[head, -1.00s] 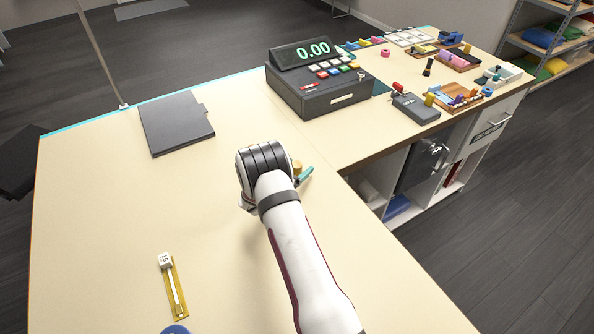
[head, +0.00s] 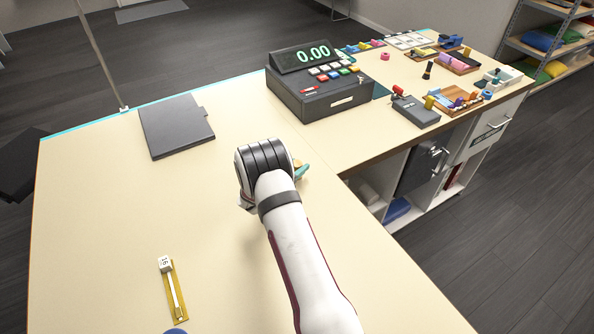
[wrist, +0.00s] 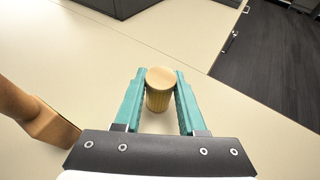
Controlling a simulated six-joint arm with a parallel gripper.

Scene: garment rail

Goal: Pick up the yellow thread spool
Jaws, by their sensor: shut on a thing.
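The yellow thread spool (wrist: 159,98) is upright between the two teal fingers of my gripper (wrist: 160,86) in the wrist view. Its round tan top faces the camera, and the fingertips press on it from both sides. In the head view my arm hides most of the gripper. Only a teal finger (head: 303,171) and a small bit of the spool (head: 297,163) show past the wrist. I cannot tell whether the spool's base touches the table.
A brown object (wrist: 38,118) stands left of the gripper in the wrist view. The cash register (head: 318,85) is behind, and a dark flat pad (head: 175,125) lies back left. A yellow strip (head: 177,307) is front left. The middle left of the table is clear.

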